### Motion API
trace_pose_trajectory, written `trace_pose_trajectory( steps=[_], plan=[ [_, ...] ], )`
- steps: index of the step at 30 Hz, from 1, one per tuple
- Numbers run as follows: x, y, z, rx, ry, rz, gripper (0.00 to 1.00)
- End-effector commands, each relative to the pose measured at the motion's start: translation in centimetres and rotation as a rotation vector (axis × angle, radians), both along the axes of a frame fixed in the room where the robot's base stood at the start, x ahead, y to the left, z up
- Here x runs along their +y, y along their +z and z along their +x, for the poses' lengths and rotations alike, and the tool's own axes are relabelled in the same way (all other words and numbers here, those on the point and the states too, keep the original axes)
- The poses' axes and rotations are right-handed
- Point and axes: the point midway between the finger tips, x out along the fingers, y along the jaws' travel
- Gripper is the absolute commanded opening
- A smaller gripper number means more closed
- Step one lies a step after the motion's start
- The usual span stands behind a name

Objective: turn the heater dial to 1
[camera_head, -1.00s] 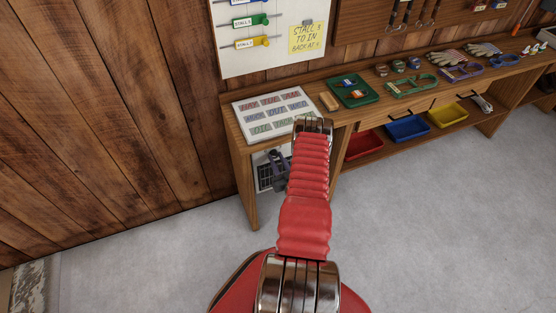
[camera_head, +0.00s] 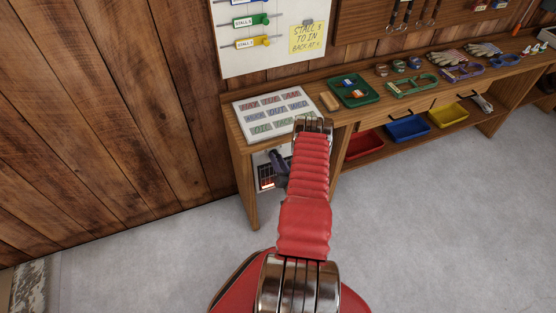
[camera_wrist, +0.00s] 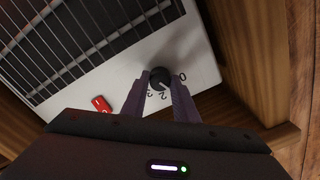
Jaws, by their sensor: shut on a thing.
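The heater is a white-fronted box with a dark barred grille (camera_wrist: 70,45) in the wrist view. It stands under the bench in the head view (camera_head: 266,172), partly hidden by my arm. Its round black dial (camera_wrist: 159,75) has a white mark that points to the lower right, towards my right finger. The figures 0, 2 and 3 show around the dial; the 1 is not visible, and my right finger covers that side. My gripper (camera_wrist: 161,84) is shut on the dial, one purple finger on each side. A red switch (camera_wrist: 101,104) sits left of the dial.
Wooden bench panels (camera_wrist: 250,50) stand close to the right of the heater. The bench top (camera_head: 325,119) above carries a labelled board (camera_head: 274,112) and a green tray (camera_head: 354,90). Red, blue (camera_head: 407,128) and yellow bins sit on the shelf to the right.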

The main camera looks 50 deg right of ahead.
Motion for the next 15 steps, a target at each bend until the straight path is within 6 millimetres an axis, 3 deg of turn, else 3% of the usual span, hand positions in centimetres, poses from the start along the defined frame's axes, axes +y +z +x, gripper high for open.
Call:
trace_pose_trajectory(
  steps=[15],
  plan=[
    [-0.60,0.12,-0.42,-0.033,-0.016,0.049,0.04]
  ],
)
